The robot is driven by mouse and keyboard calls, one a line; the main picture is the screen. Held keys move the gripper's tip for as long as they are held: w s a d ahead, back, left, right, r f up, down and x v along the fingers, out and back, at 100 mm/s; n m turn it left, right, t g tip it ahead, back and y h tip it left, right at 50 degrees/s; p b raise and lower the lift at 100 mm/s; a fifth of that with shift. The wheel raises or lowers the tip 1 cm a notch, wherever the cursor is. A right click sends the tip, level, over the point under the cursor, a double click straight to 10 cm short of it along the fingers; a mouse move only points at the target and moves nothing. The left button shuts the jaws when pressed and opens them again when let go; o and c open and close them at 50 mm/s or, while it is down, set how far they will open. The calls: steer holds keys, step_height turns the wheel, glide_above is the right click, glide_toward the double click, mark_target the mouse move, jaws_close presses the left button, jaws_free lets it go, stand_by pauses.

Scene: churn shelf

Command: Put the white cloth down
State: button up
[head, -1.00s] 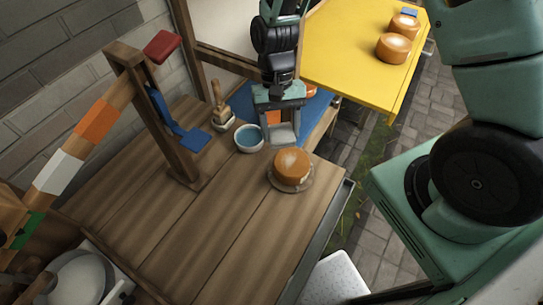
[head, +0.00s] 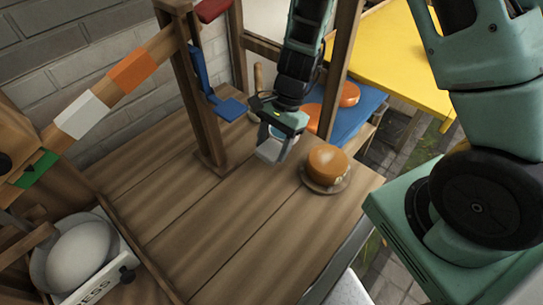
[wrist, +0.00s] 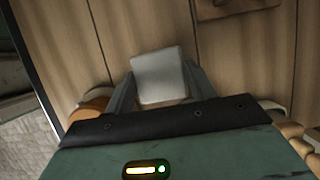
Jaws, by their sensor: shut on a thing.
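The white cloth (head: 268,152), a small pale folded-looking piece, is held at the tip of my gripper (head: 276,140). In the wrist view the cloth (wrist: 158,72) sits between the two fingers of my gripper (wrist: 155,92), which are shut on it. The cloth is over the wooden worktop (head: 225,215), to the left of an orange round (head: 327,162) on a small board. I cannot tell whether the cloth touches the worktop.
A wooden post (head: 197,100) with a blue bracket (head: 228,107) stands left of my gripper. A yellow table (head: 395,45) and blue surface (head: 352,118) lie behind. A pan (head: 78,255) is at lower left. The worktop's middle and front are clear.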

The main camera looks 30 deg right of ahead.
mark_target(273, 156)
steer(key=shift+f, duration=2.1)
steer(key=shift+f, duration=0.15)
steer(key=o, duration=1)
steer(key=shift+p+v, duration=0.3)
steer(key=shift+v, duration=5.85)
